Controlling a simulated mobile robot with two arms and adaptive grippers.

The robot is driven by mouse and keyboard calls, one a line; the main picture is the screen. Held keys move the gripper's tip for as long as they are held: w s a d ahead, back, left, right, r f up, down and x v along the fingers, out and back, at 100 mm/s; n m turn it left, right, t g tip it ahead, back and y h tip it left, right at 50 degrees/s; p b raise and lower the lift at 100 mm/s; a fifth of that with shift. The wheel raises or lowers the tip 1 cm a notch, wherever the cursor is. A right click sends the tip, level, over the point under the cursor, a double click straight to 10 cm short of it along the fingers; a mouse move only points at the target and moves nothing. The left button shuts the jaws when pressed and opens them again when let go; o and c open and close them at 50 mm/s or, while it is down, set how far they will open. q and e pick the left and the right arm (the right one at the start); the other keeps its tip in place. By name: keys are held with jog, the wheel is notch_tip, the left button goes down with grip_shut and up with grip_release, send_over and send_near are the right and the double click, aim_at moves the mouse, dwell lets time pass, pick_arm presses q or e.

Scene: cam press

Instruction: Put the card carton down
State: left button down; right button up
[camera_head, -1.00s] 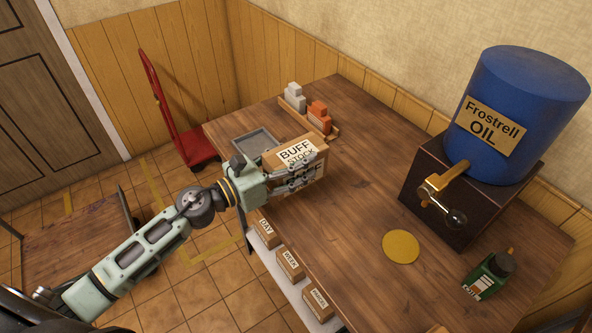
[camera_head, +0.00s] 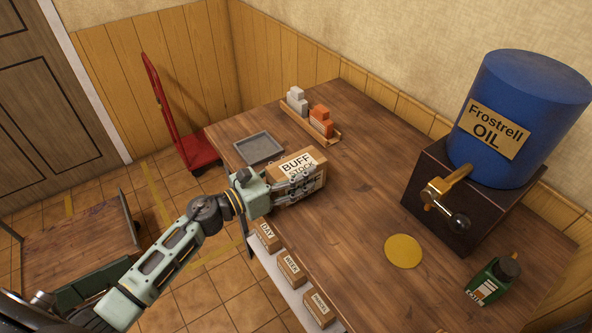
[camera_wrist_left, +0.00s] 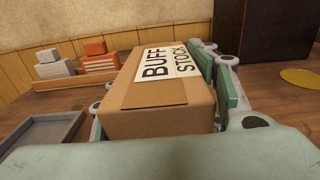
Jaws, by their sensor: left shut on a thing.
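The card carton (camera_head: 312,181) is a brown box with a white label reading BUFF STOCK. My left gripper (camera_head: 292,186) is shut on it, with fingers along its sides. The carton is at the table's (camera_head: 350,220) left part, low over or on the wood; I cannot tell if its base touches. In the left wrist view the carton (camera_wrist_left: 158,108) fills the middle, between the gripper's fingers. My right gripper is not in view.
A grey tray (camera_head: 258,148) lies behind the carton. A wooden rack with grey blocks (camera_head: 297,100) and orange blocks (camera_head: 321,121) stands farther back. A blue oil drum (camera_head: 520,120), yellow disc (camera_head: 403,251) and green bottle (camera_head: 490,281) are at right. Bare wood lies between.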

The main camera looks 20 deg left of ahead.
aim_at(272, 184)
pick_arm(q)
jog(key=c, duration=0.7)
grip_release()
jog(key=shift+c, duration=0.2)
jog(key=shift+r+p, duration=0.2)
jog(key=shift+p, duration=0.1)
jog(key=b+v, duration=0.1)
jog(key=v, duration=0.2)
jog(key=b+v, duration=0.1)
jog(key=v, duration=0.3)
jog(key=b+v, duration=0.1)
jog(key=v, duration=0.3)
jog(key=shift+f+b, duration=0.3)
jog(key=shift+b, duration=0.1)
jog(key=shift+s+a+r, duration=0.2)
jog(key=shift+s+a, duration=0.15)
jog(key=shift+s, duration=0.1)
